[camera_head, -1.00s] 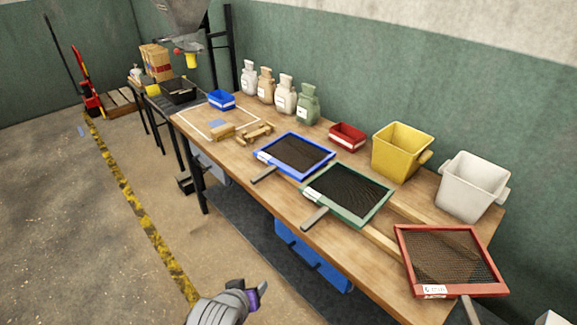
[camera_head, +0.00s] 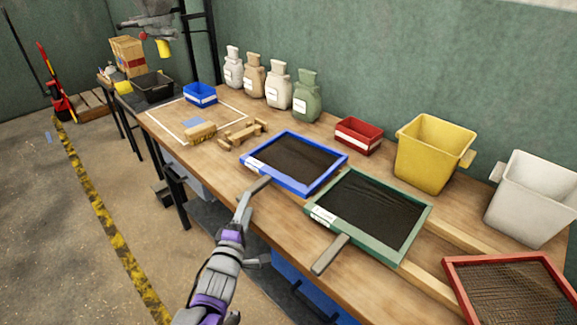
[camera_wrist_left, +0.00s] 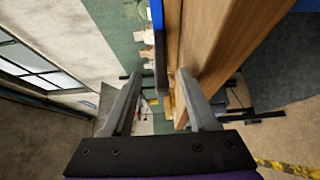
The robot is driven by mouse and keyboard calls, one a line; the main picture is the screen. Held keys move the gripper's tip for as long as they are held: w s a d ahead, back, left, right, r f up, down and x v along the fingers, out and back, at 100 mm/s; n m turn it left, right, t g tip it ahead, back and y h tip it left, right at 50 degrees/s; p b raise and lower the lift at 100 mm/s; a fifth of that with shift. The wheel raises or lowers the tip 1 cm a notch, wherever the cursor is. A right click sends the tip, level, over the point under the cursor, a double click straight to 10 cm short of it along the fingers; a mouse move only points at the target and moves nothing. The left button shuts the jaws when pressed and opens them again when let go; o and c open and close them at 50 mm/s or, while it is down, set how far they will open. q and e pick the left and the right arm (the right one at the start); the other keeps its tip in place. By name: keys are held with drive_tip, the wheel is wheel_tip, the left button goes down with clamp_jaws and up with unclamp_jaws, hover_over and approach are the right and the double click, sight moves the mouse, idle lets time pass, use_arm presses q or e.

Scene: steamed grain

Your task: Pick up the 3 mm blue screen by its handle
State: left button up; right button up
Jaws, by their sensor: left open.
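The blue-framed screen (camera_head: 294,162) with dark mesh lies on the wooden table, its grey handle (camera_head: 261,184) sticking out past the front edge. My left gripper (camera_head: 243,207) is at the front edge, right by that handle. In the left wrist view the open fingers (camera_wrist_left: 157,88) point along the handle (camera_wrist_left: 160,62), which shows between them beside the wooden table edge. A bit of the blue frame (camera_wrist_left: 157,12) shows at the top. Whether a finger touches the handle I cannot tell. My right gripper is not in view.
A green-framed screen (camera_head: 341,175) lies close on the right, its handle (camera_head: 330,254) also overhanging. A red-framed screen (camera_head: 455,275) is farther right. Behind stand a red bin (camera_head: 358,147), a yellow bucket (camera_head: 408,179) and a white bucket (camera_head: 492,212). A wooden scoop-like piece (camera_head: 243,133) lies left.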

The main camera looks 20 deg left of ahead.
sight(252, 189)
use_arm(q)
drive_tip(key=b+x, duration=0.1)
drive_tip(key=x, duration=0.5)
drive_tip(key=shift+w+a, duration=0.1)
drive_tip(key=shift+w, duration=0.15)
clamp_jaws()
idle(1.2)
